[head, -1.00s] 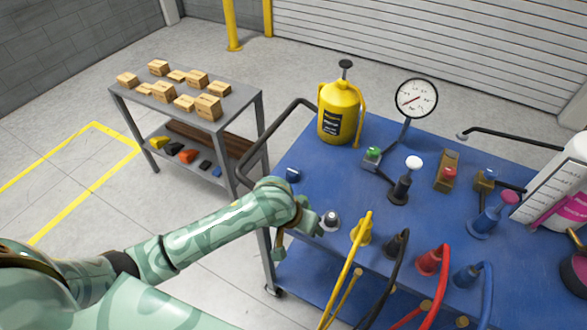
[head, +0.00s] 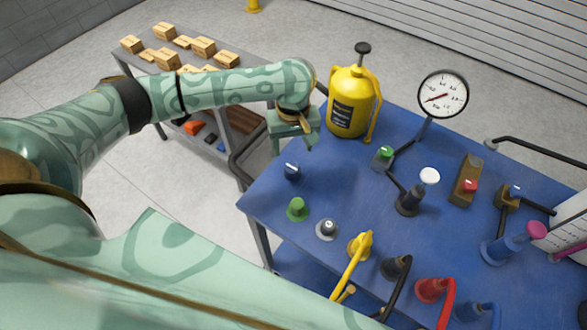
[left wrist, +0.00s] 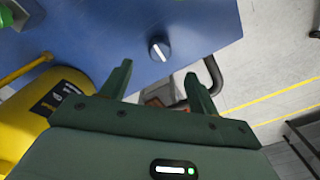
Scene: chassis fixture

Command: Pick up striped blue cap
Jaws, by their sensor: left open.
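The striped blue cap (head: 292,171) is small and dark blue with a white stripe on top. It stands near the left edge of the blue tabletop. It also shows in the left wrist view (left wrist: 159,48), beyond and between the fingertips. My left gripper (head: 294,148) is above the table's left edge, a little behind the cap in the head view. Its two fingers (left wrist: 158,72) are spread, with nothing between them, and apart from the cap. My right gripper is not in view.
A yellow canister (head: 347,105) stands close to the right of my left gripper. A green cap (head: 297,209) and a grey knob (head: 327,229) are in front of the striped cap. A black handle rail (head: 247,158) runs along the table's left side. A gauge (head: 442,94) stands farther right.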

